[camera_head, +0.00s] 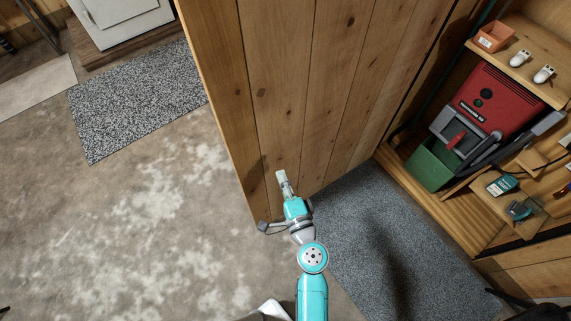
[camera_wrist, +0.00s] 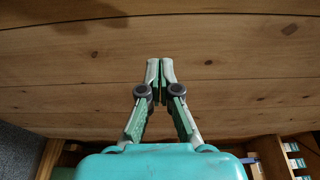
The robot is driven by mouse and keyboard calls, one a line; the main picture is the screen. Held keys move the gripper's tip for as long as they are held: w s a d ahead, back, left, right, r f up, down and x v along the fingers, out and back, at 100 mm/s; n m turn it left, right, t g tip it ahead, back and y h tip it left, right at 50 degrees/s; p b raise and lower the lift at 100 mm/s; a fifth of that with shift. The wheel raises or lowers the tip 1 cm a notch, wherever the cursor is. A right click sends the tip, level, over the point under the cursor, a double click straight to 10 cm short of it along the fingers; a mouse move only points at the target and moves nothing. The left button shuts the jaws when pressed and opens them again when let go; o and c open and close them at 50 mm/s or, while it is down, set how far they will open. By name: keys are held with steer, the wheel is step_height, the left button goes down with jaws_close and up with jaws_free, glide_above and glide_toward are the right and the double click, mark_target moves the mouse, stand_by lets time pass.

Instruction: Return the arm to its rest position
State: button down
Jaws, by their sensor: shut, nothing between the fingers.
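My gripper (camera_head: 282,176) is at the end of my teal and grey arm, low in the middle of the head view. It points up the picture, in front of a pine plank panel (camera_head: 300,85). In the wrist view my gripper (camera_wrist: 160,66) has its two fingertips together with nothing between them. The plank panel (camera_wrist: 215,90) fills most of that view beyond the fingers. I cannot tell whether the fingertips touch the panel.
At right, an open cabinet holds a red and grey machine (camera_head: 492,100), a green bin (camera_head: 433,165) and an orange box (camera_head: 494,37). A grey mat (camera_head: 390,250) lies before it. A speckled mat (camera_head: 140,98) lies at left. The concrete floor (camera_head: 150,230) at left is clear.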

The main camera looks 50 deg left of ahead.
steer(key=shift+s+d, duration=0.85)
steer(key=shift+s, duration=0.2)
steer(key=shift+d, duration=0.1)
steer(key=s+d+f+t+h, duration=0.1)
steer(key=d+f+t+h, duration=0.15)
steer(key=d, duration=0.75)
steer(key=s+d+f+t+h, duration=0.15)
steer(key=d+h, duration=0.25)
steer(key=d, duration=0.7)
steer(key=s+d+f+t+h, duration=0.1)
steer(key=d+t+h, duration=0.15)
steer(key=d, duration=0.75)
steer(key=s+d+r+n+t+h, duration=0.2)
steer(key=s+d+r+n+h, duration=0.2)
steer(key=s+d+r, duration=1)
steer(key=shift+s+d+r+h, duration=0.2)
steer(key=shift+r+h, duration=0.15)
steer(key=shift+h, duration=1.55)
